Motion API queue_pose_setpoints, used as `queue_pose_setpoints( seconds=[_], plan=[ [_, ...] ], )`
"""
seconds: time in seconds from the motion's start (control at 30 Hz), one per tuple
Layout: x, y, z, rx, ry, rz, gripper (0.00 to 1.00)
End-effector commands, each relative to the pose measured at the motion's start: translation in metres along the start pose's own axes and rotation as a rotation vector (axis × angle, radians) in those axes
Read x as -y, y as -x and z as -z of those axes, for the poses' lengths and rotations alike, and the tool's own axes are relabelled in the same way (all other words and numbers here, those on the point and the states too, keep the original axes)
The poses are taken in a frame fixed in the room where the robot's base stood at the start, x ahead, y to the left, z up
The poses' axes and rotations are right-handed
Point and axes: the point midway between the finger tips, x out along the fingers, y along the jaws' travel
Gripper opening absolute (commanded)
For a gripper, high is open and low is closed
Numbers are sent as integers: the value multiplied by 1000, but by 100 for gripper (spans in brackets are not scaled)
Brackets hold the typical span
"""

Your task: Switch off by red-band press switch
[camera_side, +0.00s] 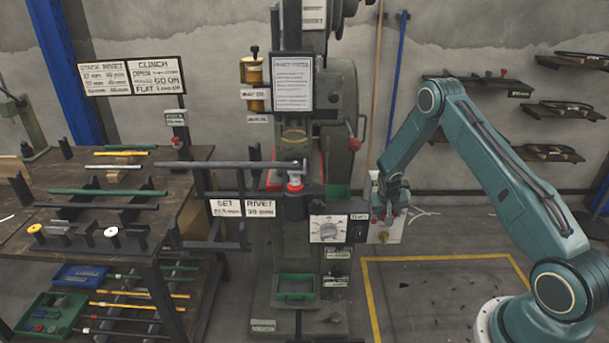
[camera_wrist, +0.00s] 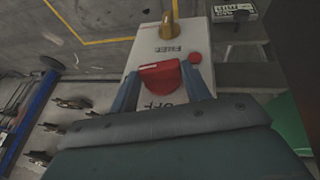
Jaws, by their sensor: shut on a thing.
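A pale switch box (camera_side: 391,232) stands at the right side of the press (camera_side: 295,215), which has red edging around its throat. In the wrist view the box face (camera_wrist: 148,50) carries a red rotary knob (camera_wrist: 161,76), a small red button and a brass padlock-like piece (camera_wrist: 169,27). Lettering that looks like OFF shows upside down on the near side of the knob. My gripper (camera_wrist: 160,78) has one blue-grey finger on each side of the knob and is shut on it. In the side view my gripper (camera_side: 386,207) hides most of the knob.
A white dial panel (camera_side: 328,229) adjoins the box on the left. A long bar (camera_side: 225,164) reaches from the press over the workbench (camera_side: 70,225), which holds several rods. Wall shelves (camera_side: 560,110) are behind my arm.

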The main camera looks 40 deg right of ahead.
Motion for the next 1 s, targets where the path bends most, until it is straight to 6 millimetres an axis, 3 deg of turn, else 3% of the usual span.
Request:
queue_pose_setpoints(
  seconds=[0.43, 0.47, 0.53, 0.57, 1.0],
  plan=[
    [1, 0, -1, 1, 16, -36, 24],
    [1, 0, -1, 1, 15, -36, 53],
    [1, 0, -1, 1, 15, -36, 67],
    [1, 0, -1, 1, 15, -36, 69],
    [1, 4, 0, -1, 14, -36, 69]
  ],
)
